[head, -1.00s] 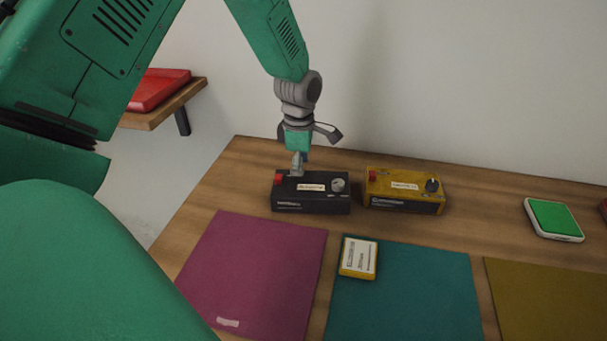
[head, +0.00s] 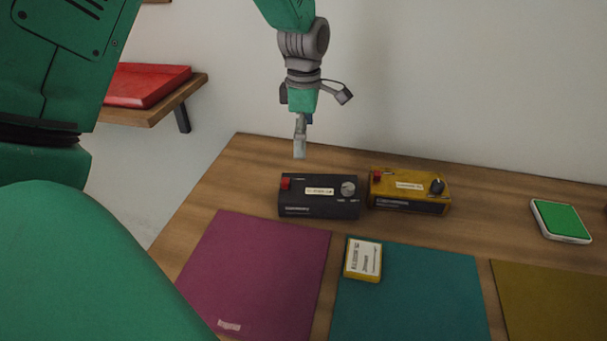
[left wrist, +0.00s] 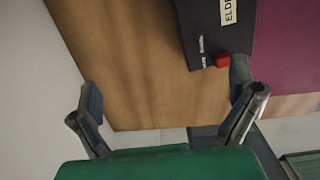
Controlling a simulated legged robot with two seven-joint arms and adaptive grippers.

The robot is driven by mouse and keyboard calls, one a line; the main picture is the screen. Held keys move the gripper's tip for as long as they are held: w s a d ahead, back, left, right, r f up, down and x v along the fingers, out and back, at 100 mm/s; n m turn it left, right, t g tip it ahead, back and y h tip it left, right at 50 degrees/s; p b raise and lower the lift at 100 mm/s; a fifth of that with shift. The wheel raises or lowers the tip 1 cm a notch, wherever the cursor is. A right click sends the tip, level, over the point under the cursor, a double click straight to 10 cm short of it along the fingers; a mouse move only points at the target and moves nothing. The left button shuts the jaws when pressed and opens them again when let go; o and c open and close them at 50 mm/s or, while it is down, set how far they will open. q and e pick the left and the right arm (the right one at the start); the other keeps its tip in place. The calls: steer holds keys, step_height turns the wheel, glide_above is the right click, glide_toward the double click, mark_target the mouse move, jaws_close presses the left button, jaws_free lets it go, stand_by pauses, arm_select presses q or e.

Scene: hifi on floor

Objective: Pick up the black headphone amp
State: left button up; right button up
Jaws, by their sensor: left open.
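The black headphone amp (head: 318,197) lies flat on the wooden table, with a red switch, a white label and a grey knob. In the left wrist view, part of the amp (left wrist: 215,42) shows at the top, its red switch near the right finger. My left gripper (head: 300,149) is open and empty, pointing down above the amp's back left side and apart from it. In the left wrist view, the gripper's fingers (left wrist: 166,98) are spread, with bare wood between them. My right gripper is not in view.
A yellow amp (head: 410,192) stands close to the right of the black one. In front lie magenta (head: 255,270), teal (head: 415,300) and olive mats. A small yellow box (head: 363,260) sits on the teal mat. A green-topped device (head: 560,220) is at right. A wall rises behind.

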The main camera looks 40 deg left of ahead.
arm_select(q)
step_height(320, 180, up, 5)
steer(key=d, duration=0.2)
steer(key=p, duration=0.3)
glide_above(320, 187)
steer(key=a, duration=0.1)
steer(key=shift+n, duration=0.5)
step_height(320, 187, down, 7)
steer(key=shift+s+a+r, duration=0.1)
steer(key=shift+a, duration=0.05)
steer(key=shift+f, duration=0.45)
steer(key=shift+s+d+f, duration=0.1)
steer(key=shift+d+f, duration=0.1)
steer(key=shift+f, duration=0.2)
steer(key=f, duration=0.2)
steer(key=d+f, duration=0.1)
steer(key=f, duration=0.1)
steer(key=shift+f, duration=0.35)
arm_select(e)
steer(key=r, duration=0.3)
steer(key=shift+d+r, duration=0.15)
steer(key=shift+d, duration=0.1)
arm_select(q)
steer(key=shift+a, duration=0.1)
steer(key=c, duration=1.6)
